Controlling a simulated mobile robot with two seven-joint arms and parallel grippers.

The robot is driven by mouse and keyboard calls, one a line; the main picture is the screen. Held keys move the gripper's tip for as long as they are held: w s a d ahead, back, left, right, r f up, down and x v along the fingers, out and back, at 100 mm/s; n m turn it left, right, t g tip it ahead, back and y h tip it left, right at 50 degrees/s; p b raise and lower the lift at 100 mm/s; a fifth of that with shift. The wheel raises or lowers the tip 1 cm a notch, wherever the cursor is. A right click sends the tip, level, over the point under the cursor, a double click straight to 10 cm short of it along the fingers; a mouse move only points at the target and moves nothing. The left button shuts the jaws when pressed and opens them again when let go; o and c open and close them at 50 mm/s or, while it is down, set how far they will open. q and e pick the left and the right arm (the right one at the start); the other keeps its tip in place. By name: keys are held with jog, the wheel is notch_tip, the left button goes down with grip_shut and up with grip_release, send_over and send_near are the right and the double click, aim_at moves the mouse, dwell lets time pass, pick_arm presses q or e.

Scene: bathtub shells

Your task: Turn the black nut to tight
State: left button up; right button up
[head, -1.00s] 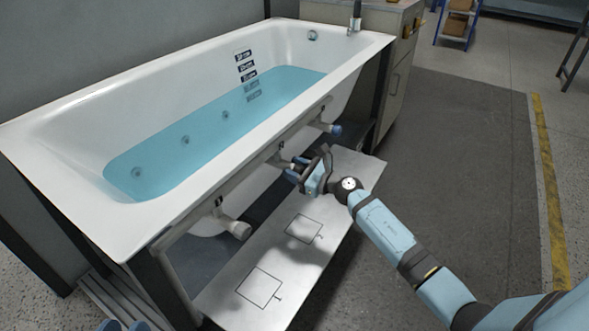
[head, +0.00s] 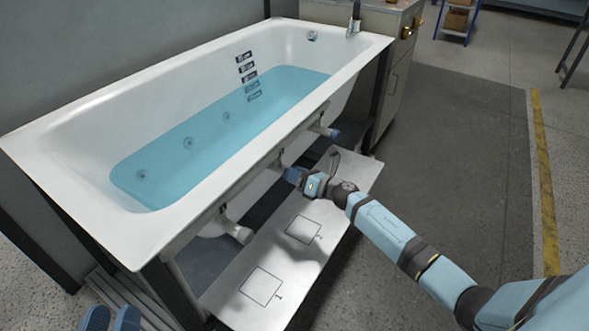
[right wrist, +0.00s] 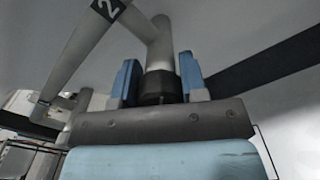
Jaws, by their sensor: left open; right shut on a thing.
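The black nut (right wrist: 160,90) sits around a grey pipe (right wrist: 160,50) under the tub, in the middle of the right wrist view. My right gripper (right wrist: 158,78) has one blue finger on each side of the nut and is shut on it. In the head view my right gripper (head: 292,175) is at the pipework below the tub's front rim, and it hides the nut there. How tight the nut is cannot be told.
The white bathtub (head: 70,209) holds blue water (head: 215,135). A pale board with printed squares (head: 325,255) lies below the pipes. Another pipe end (head: 239,233) juts out left of my right gripper. A cabinet (head: 398,85) stands at the tub's far end.

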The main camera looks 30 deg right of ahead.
jog(key=shift+r+m+p, duration=0.1)
jog(key=shift+m+p, duration=0.5)
jog(key=shift+m, duration=0.3)
jog(key=m+p, duration=0.3)
jog(key=m, duration=0.2)
jog(key=shift+m, duration=0.4)
pick_arm(q)
jog(key=a+f+g+y+p, duration=0.1)
jog(key=a+f+g+y, duration=0.2)
jog(key=f, duration=0.4)
jog(key=shift+s+a+y, duration=0.25)
jog(key=shift+s+y, duration=0.05)
pick_arm(e)
jog(key=shift+f+m, duration=0.2)
jog(key=shift+m, duration=0.7)
pick_arm(q)
jog(key=shift+f, duration=0.15)
pick_arm(e)
jog(key=o, duration=0.9)
